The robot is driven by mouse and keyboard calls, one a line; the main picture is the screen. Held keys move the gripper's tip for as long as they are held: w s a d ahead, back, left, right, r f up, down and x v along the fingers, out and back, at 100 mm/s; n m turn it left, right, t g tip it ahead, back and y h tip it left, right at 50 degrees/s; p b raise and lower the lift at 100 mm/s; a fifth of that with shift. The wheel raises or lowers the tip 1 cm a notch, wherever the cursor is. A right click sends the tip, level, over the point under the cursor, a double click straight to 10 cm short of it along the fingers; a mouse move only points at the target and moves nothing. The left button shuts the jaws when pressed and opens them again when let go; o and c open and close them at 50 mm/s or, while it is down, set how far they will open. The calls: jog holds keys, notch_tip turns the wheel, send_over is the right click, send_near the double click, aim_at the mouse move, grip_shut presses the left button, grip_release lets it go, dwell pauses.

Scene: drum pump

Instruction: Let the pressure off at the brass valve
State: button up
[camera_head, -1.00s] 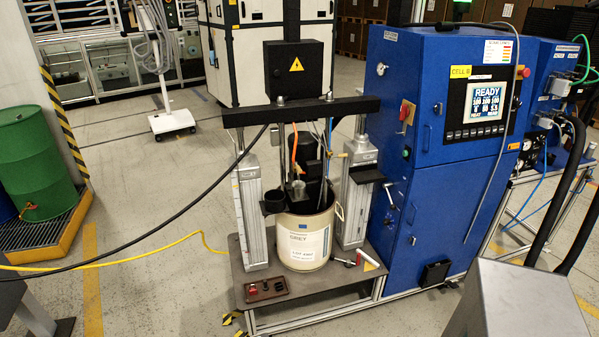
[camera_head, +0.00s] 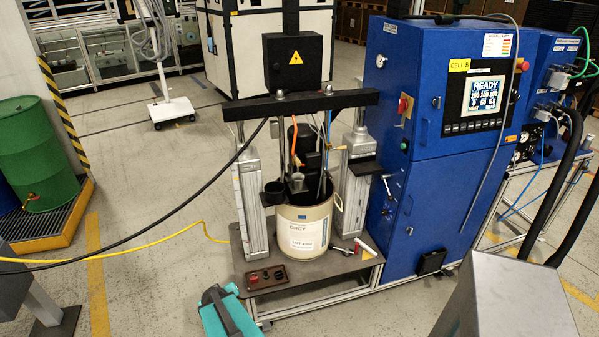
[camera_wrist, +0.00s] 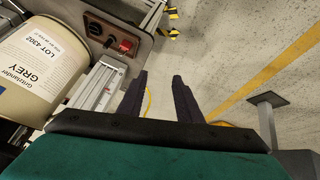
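The drum pump stands over an open pale drum (camera_head: 303,232) with a label reading GREY, between two upright cylinders. A small brass-coloured fitting (camera_head: 338,148), which looks like the brass valve, sits below the right part of the black crossbar (camera_head: 300,104). It is too small to tell how its handle is set, and it does not show in the wrist view. My gripper (camera_wrist: 160,95) is open and empty in the wrist view, its two dark fingers apart above the floor. My teal wrist shows at the bottom of the head view, in front of the pump platform, well below the valve.
A button box (camera_head: 265,279) sits at the platform's (camera_head: 330,273) front left. A red-and-white handled tool (camera_head: 365,247) lies right of the drum. The blue cabinet (camera_head: 425,170) stands close on the right. A black hose (camera_head: 190,205) and a yellow cable (camera_head: 150,245) run left.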

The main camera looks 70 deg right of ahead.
jog(key=s+d+r+m+t+h+p, duration=0.1)
jog(key=s+d+r+t+h, duration=0.15)
jog(key=d+r, duration=0.7)
jog(key=s+d+r+m+t+h+p, duration=0.1)
jog(key=s+d+r+h+p, duration=0.2)
jog(key=d+r, duration=0.65)
jog(key=s+d+r+t+h, duration=0.1)
jog(key=s+d+r, duration=0.4)
jog(key=s+r, duration=0.3)
jog(key=s+d+r+t+h+p, duration=0.1)
jog(key=s+d+r+t+h, duration=0.1)
jog(key=s+d+r, duration=0.4)
jog(key=s+r, duration=0.3)
jog(key=shift+n, duration=0.4)
jog(key=shift+d+t, duration=0.1)
jog(key=shift+t, duration=0.15)
